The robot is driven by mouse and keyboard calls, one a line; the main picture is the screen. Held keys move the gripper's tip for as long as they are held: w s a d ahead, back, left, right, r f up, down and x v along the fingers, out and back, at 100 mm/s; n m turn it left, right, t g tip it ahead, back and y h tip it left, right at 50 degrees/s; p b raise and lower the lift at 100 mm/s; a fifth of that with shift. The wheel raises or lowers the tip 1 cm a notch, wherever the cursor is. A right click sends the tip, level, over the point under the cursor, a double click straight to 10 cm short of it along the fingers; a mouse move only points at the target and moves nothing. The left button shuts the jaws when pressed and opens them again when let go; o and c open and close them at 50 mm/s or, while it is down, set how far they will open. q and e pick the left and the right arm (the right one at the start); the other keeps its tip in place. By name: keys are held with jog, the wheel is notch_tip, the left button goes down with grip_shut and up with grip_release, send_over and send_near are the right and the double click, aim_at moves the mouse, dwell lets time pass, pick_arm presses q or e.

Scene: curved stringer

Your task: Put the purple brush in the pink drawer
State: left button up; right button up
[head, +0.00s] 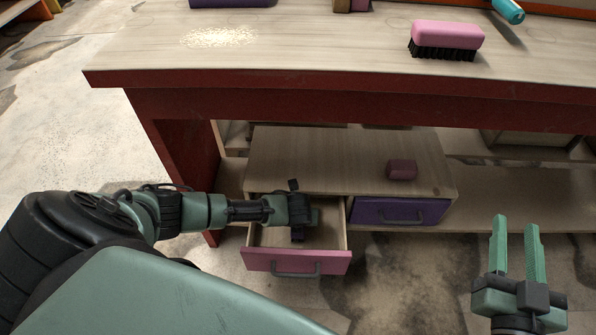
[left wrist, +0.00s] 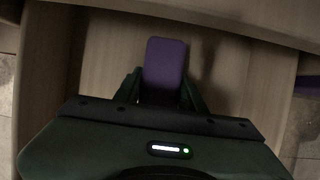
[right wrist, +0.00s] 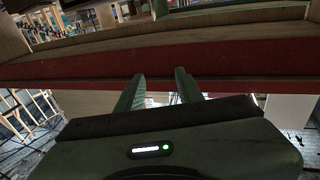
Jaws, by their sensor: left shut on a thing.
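The pink drawer (head: 297,260) is pulled open at the left of the low cabinet under the bench. My left gripper (head: 298,222) reaches down into it. In the left wrist view the left gripper (left wrist: 160,95) is shut on the purple brush (left wrist: 165,66), whose purple back faces the camera, with the drawer's floor and walls (left wrist: 110,62) around it. In the head view only a small dark purple bit of the brush (head: 298,236) shows below the gripper. I cannot tell whether the brush touches the drawer floor. My right gripper (head: 517,248) is open and empty in front of the bench.
The purple drawer (head: 400,211) beside it is shut. A dark pink block (head: 401,169) lies on the cabinet top. A pink brush (head: 446,40) with black bristles and spilled crumbs (head: 218,37) are on the red bench's wooden top (head: 320,45). The bench overhangs the cabinet.

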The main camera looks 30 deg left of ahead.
pick_arm(q)
jog(key=shift+f, duration=0.25)
pick_arm(e)
jog(key=shift+s+a+r+t, duration=0.15)
jog(key=shift+r+t, duration=0.45)
jog(key=shift+r, duration=0.45)
pick_arm(q)
jog(key=shift+f, duration=0.1)
jog(key=o, duration=1.3)
